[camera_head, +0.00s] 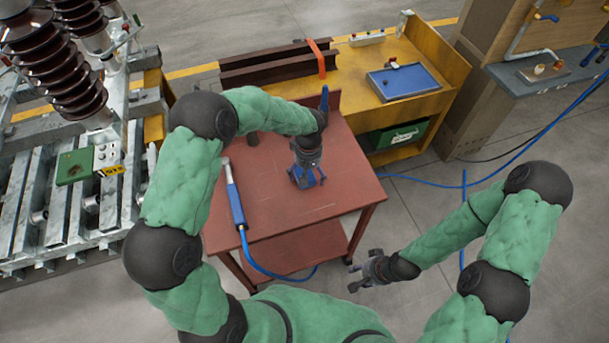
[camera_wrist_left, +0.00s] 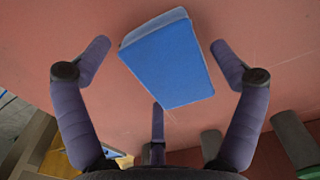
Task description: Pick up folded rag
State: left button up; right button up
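The folded rag (camera_wrist_left: 168,65) is a blue, block-like bundle with a pale side edge, lying on the red table (camera_head: 300,210). In the left wrist view it lies between the spread fingers of my left gripper (camera_wrist_left: 158,75), with a gap on both sides. In the head view my left gripper (camera_head: 307,182) points down over the table, and it mostly hides the blue rag. My right gripper (camera_head: 356,279) hangs empty beside the table's front right corner, its fingers apart.
A blue-handled tool (camera_head: 235,205) with a blue hose lies on the table left of my left gripper. A yellow bench (camera_head: 425,50) with a blue tray (camera_head: 403,82) stands behind. A green crate (camera_head: 398,135) sits under it. Large brown insulators (camera_head: 60,75) stand at left.

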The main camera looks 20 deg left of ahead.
aim_at(308, 171)
pick_arm(q)
jog(key=c, duration=0.5)
jog(key=shift+c, duration=0.2)
jog(key=shift+r, duration=0.55)
notch_tip(308, 171, up, 2)
jog(key=shift+r+p, duration=0.2)
jog(key=shift+p, duration=0.3)
jog(key=s+r, duration=0.1)
jog(key=s+a+r+p, duration=0.1)
jog(key=r, duration=0.1)
jog(key=s+a+r, duration=0.1)
jog(key=r, duration=0.1)
jog(key=shift+s+a+r+p, duration=0.1)
jog(key=shift+s+a+p, duration=0.15)
jog(key=shift+p, duration=0.15)
jog(key=s+a+r+p, duration=0.1)
jog(key=s+a+r, duration=0.3)
jog(key=s, duration=0.4)
jog(key=shift+a+r+p, duration=0.15)
jog(key=shift+a+p, duration=0.25)
jog(key=shift+a, duration=0.25)
